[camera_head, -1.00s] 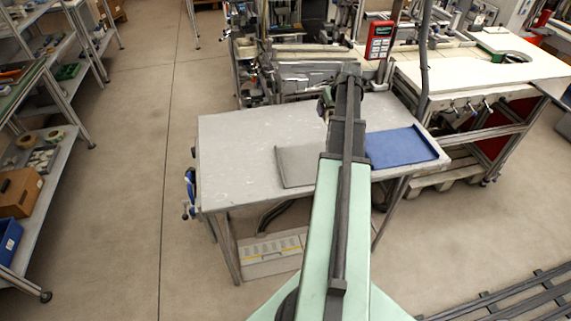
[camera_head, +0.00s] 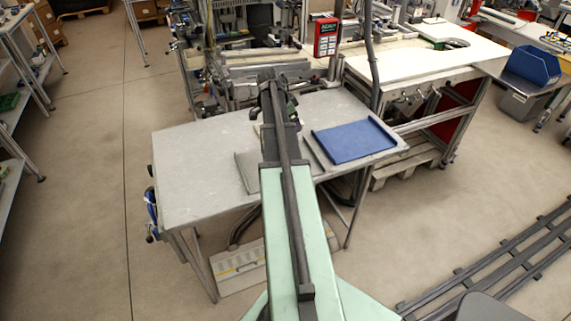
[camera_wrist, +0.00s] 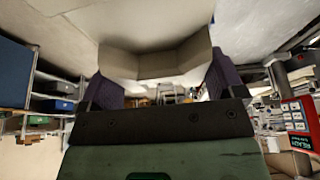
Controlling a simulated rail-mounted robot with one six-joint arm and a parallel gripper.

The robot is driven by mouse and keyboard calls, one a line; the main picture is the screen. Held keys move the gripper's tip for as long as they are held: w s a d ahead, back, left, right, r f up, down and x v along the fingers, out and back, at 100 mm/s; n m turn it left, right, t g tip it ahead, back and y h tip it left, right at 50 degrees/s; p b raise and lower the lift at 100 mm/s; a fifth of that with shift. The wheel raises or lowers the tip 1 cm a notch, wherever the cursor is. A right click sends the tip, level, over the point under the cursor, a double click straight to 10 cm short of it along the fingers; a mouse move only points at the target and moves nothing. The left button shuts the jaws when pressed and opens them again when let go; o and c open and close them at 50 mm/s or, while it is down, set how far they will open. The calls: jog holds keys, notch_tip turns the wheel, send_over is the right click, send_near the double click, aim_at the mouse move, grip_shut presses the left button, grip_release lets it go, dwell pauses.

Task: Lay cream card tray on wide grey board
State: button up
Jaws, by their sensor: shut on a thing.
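The cream card tray (camera_wrist: 155,65) is in my gripper (camera_wrist: 162,78). In the wrist view its folded walls show between the two dark purple fingers, which are shut on it. In the head view my gripper (camera_head: 272,92) is at the far end of my arm, above the table; the arm hides most of the tray there. The wide grey board (camera_head: 246,173) lies flat near the table's front edge. I cannot tell the height of the tray above the table.
A blue tray with raised edges (camera_head: 352,141) lies on the table (camera_head: 190,165), right of the grey board. The table's left part is clear. Behind stand machinery and a red device (camera_head: 326,37). A white-topped bench (camera_head: 425,55) stands at the back right.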

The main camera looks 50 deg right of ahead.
notch_tip(320, 180, down, 17)
jog(key=b, duration=1.4)
jog(key=shift+r, duration=0.4)
jog(key=shift+f, duration=0.2)
jog(key=o, duration=0.8)
jog(key=shift+c, duration=0.2)
jog(key=shift+r+p, duration=0.35)
jog(key=p+v, duration=1)
jog(key=v, duration=0.1)
jog(key=shift+a+r+p, duration=0.2)
jog(key=shift+r+p, duration=0.05)
jog(key=shift+p, duration=0.1)
jog(key=shift+w+a, duration=0.1)
